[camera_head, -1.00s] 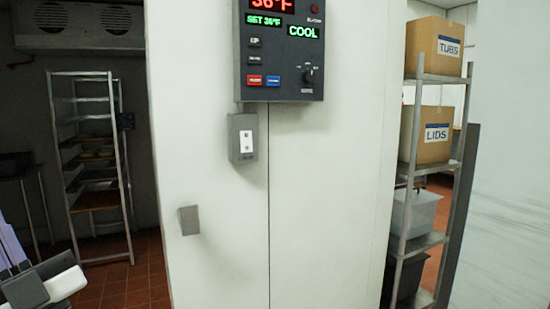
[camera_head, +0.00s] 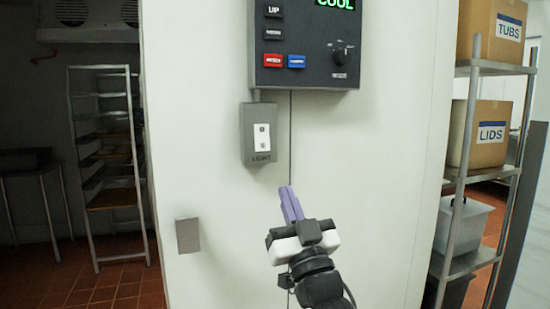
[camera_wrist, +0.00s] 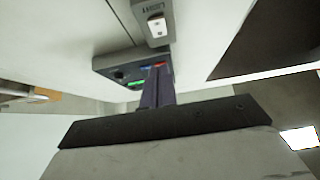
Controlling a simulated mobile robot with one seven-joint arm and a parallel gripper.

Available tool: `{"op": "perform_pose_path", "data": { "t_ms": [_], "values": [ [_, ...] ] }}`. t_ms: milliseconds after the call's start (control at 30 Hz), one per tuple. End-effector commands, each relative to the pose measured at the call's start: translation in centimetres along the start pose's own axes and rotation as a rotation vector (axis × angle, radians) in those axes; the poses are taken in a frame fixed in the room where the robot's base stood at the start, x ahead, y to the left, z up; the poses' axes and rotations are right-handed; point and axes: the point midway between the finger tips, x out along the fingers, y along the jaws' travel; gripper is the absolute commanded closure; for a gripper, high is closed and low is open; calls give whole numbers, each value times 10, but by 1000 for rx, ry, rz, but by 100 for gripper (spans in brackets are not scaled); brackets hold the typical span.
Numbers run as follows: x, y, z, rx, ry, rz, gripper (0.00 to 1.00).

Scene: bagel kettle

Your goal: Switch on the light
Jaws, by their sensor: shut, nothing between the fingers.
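The light switch is a white rocker (camera_head: 262,138) on a grey box (camera_head: 259,151) marked LIGHT, fixed to the white wall. It also shows near the top of the wrist view (camera_wrist: 157,27), where it appears upside down. My gripper (camera_head: 291,204) has purple fingers that are shut with nothing between them. In the head view the fingertips point up, just below and to the right of the switch box, apart from it. In the wrist view the fingers (camera_wrist: 158,88) appear below the switch. The rocker's on or off position is too small to tell.
A dark control panel (camera_head: 308,42) with buttons and a knob hangs just above the switch. A small grey plate (camera_head: 188,235) is on the wall at lower left. A rack (camera_head: 105,160) stands in the dark room at left. A shelf with boxes (camera_head: 478,133) stands at right.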

Motion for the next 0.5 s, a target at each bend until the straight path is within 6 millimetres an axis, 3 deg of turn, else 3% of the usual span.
{"op": "perform_pose_path", "data": {
  "t_ms": [267,500],
  "values": [
    [2,-1,0,1,1,-1,100],
    [35,-1,-3,1,1,-3,100]
  ]
}}
